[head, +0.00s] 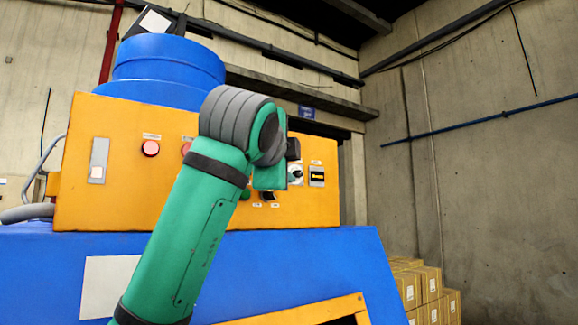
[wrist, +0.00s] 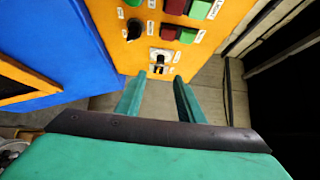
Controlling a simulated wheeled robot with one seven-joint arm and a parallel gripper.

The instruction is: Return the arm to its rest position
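My green arm (head: 195,225) rises from the bottom of the head view and bends at a grey ribbed joint in front of the orange control panel (head: 100,170). My gripper (wrist: 157,84) shows in the wrist view with its two green fingers spread apart and nothing between them. The fingertips point toward the lower edge of the panel, near a switch on a white plate (wrist: 160,62). I cannot tell whether they touch it. In the head view the fingers are not clearly visible.
The panel sits on a blue machine body (head: 270,265) with a blue drum (head: 165,65) above. Cardboard boxes (head: 428,285) are stacked at right by a concrete wall.

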